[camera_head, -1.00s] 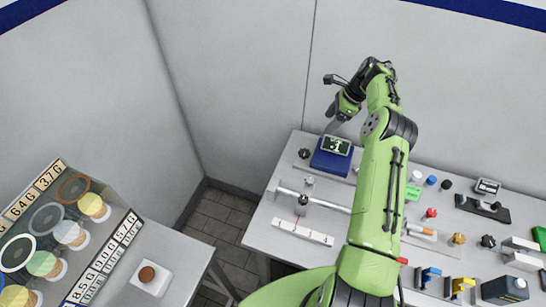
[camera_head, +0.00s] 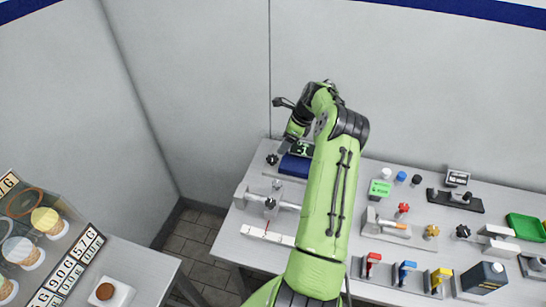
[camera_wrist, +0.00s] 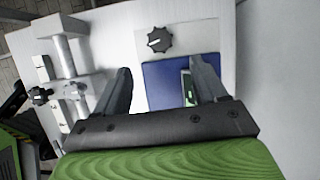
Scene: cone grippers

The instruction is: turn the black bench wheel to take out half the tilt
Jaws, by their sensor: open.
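A black wheel-like knob (camera_head: 272,159) stands on the bench just left of a blue box (camera_head: 295,167) with a small lit display (camera_head: 301,149). In the wrist view the black knob (camera_wrist: 158,39) has a pale mark and sits on a light plate, beyond the fingertips. The blue box (camera_wrist: 165,85) lies below it, partly between the fingers, with its display partly hidden by the right finger. My gripper (camera_wrist: 161,65) is open and empty, its fingers apart and not around the knob. In the head view my gripper (camera_head: 290,142) is over the blue box; its fingertips are hard to make out.
A metal rod stand with a black star knob (camera_head: 270,203) is in front of the box, near a white ruled bar (camera_head: 267,234). Coloured knobs, clamps and a green tray (camera_head: 525,227) fill the bench's right side.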

